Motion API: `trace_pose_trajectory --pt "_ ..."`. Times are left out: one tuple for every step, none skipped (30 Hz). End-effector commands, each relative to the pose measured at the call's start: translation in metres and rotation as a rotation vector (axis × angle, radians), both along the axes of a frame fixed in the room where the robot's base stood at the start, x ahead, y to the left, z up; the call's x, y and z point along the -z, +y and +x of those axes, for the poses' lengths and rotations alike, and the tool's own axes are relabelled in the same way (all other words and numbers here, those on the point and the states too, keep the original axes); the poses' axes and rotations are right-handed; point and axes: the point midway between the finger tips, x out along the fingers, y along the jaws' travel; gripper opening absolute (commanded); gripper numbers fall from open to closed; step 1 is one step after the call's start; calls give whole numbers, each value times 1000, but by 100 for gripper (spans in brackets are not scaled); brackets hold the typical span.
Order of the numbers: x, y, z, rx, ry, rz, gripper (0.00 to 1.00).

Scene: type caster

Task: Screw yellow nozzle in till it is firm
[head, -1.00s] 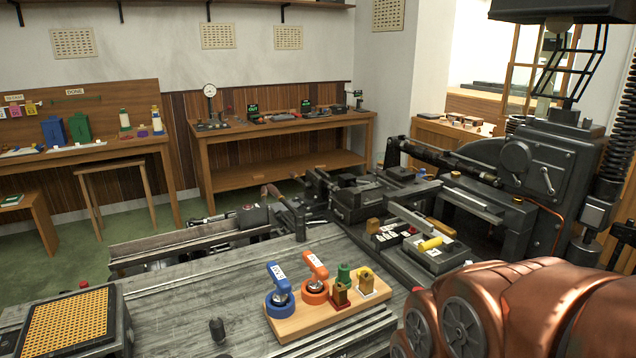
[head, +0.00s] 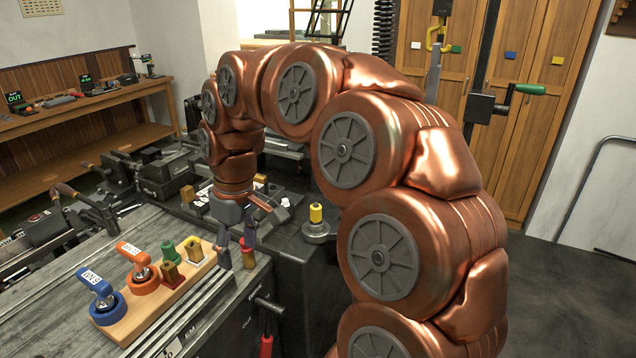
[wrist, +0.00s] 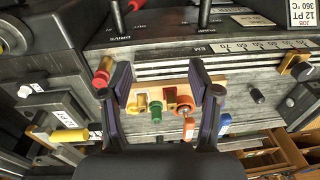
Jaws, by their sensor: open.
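A short yellow piece (head: 316,213) stands upright on a round grey fitting (head: 317,232), right of my gripper in the head view. A yellow cylinder (wrist: 70,136) lies on a labelled grey block at lower left in the wrist view. I cannot tell which of these is the nozzle. My gripper (head: 236,262) points down with its fingers apart, over the right end of a wooden board (head: 140,322). In the wrist view my gripper (wrist: 161,92) is empty, its fingers spread over the board's green piece (wrist: 156,111) and brass blocks.
The board also holds a blue-handled piece (head: 104,302) and an orange-handled piece (head: 138,272). A red knob (wrist: 102,73) shows by the left finger in the wrist view. A red-handled lever (head: 266,345) hangs at the bench front.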

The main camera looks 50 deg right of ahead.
Motion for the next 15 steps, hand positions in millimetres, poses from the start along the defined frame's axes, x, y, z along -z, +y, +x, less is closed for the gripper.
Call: trace_pose_trajectory --pt "-3 -16 15 5 -12 5 62" --pt "-5 -26 23 5 -21 6 62" --pt "-6 -40 32 8 -27 7 62" --pt "-7 -50 38 11 -32 8 62" --pt "-8 -61 44 15 -41 9 62" --pt "-9 -76 51 21 -49 6 62" --pt "-9 -88 57 26 -53 5 62" --pt "-9 -101 62 33 -61 5 62" --pt "-9 -118 67 43 -68 2 62" --pt "-8 -130 70 50 -71 0 62" --pt "-7 -144 74 59 -75 -3 62" --pt "-5 -161 76 71 -77 -7 62" --pt "-4 -174 77 81 -80 -9 62" --pt "-3 -188 78 93 -83 -13 62" --pt "0 -204 78 104 -80 -19 62"
